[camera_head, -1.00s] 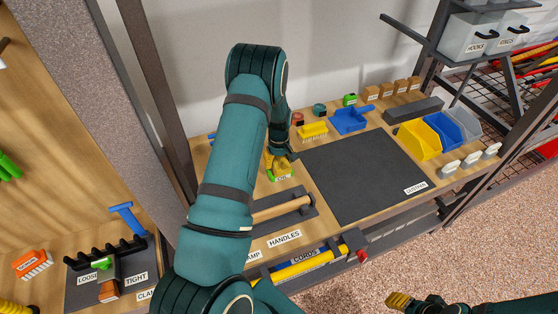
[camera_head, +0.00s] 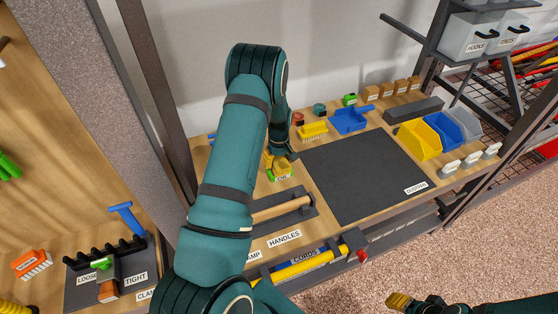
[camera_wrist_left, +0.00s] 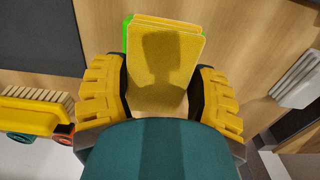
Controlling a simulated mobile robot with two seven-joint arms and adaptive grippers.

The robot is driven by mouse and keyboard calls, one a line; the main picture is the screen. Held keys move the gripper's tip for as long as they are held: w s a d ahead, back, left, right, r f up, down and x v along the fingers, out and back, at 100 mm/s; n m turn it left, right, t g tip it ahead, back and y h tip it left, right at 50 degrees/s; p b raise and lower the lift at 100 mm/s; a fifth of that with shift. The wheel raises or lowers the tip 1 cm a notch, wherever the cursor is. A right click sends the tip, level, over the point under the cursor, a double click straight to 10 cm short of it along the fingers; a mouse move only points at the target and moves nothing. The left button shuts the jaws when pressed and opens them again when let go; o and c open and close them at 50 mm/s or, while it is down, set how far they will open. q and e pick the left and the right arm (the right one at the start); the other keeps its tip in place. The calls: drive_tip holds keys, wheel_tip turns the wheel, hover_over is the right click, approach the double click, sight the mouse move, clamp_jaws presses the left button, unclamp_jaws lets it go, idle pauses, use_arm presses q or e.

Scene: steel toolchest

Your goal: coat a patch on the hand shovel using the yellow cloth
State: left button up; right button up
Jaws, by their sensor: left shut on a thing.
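My left gripper (camera_head: 274,160) is low over the left part of the bench, by a small green tray (camera_head: 283,174). In the left wrist view its yellow fingers stand on both sides of the yellow cloth (camera_wrist_left: 160,70), and it is shut on it. A green edge of the tray shows beside and behind the cloth; I cannot tell whether they touch. A blue scoop with a handle (camera_head: 349,121), which may be the hand shovel, lies at the back of the bench. My right gripper (camera_head: 399,300) is low at the bottom right, away from the bench; its opening is unclear.
A dark mat (camera_head: 365,175) lies bare in the middle of the bench. A yellow brush (camera_head: 313,132) lies left of the blue scoop. Yellow and blue bins (camera_head: 420,139) stand at the right. A wooden handle (camera_head: 280,209) lies in a dark holder near the front.

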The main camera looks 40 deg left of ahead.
sight(281, 161)
use_arm(q)
drive_tip(key=shift+r+p, duration=2.15)
drive_tip(key=shift+r, duration=1.4)
drive_tip(key=shift+d, duration=0.35)
drive_tip(key=s+d+r+m, duration=0.2)
drive_tip(key=d+m, duration=0.2)
drive_tip(key=d, duration=0.4)
drive_tip(key=s+d+r+m+b, duration=0.1)
drive_tip(key=s+d+r+m, duration=0.1)
drive_tip(key=d, duration=0.7)
drive_tip(key=s+d+r+m, duration=0.3)
drive_tip(key=d+m, duration=0.3)
drive_tip(key=d, duration=0.3)
drive_tip(key=shift+s+m+b, duration=0.3)
drive_tip(key=shift+s+b, duration=0.1)
drive_tip(key=shift+s, duration=0.35)
